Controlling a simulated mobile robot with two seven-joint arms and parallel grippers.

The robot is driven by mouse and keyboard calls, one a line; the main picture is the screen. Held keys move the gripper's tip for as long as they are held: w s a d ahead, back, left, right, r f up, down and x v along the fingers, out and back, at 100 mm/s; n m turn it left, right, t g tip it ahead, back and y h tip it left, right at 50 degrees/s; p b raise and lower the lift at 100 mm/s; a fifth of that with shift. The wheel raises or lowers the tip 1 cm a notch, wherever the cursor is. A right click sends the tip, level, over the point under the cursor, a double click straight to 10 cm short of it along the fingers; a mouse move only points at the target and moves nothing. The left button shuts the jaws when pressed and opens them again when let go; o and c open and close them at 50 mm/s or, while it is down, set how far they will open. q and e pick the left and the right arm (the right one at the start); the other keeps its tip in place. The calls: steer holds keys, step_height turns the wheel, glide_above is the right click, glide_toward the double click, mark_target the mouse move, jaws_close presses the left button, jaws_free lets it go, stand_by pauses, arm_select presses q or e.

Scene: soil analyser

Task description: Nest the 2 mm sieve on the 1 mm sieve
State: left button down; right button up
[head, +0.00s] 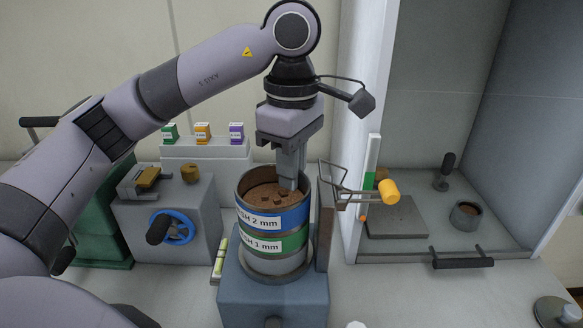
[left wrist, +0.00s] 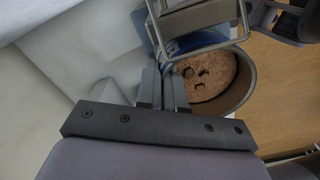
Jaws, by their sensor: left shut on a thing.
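The 2 mm sieve (head: 271,217), with a blue band and brown soil inside, sits upright on top of the green-banded 1 mm sieve (head: 274,243) in the head view. The two look stacked in line, with no gap I can make out. My left gripper (head: 290,184) points down at the right part of the upper sieve's rim and is shut on its wall. In the left wrist view the fingers (left wrist: 165,92) are close together at the rim of the 2 mm sieve (left wrist: 238,95), with the soil beside them. My right gripper is not in view.
The stack stands on a blue-grey shaker base (head: 272,290), with an upright post and wire clamp with an orange knob (head: 389,191) close on the right. A grey device with a blue handwheel (head: 178,228) stands left.

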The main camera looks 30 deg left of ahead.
arm_select(q)
steer(key=c, duration=1.2)
jaws_free()
steer(key=shift+r+p, duration=0.8)
steer(key=shift+r, duration=2.75)
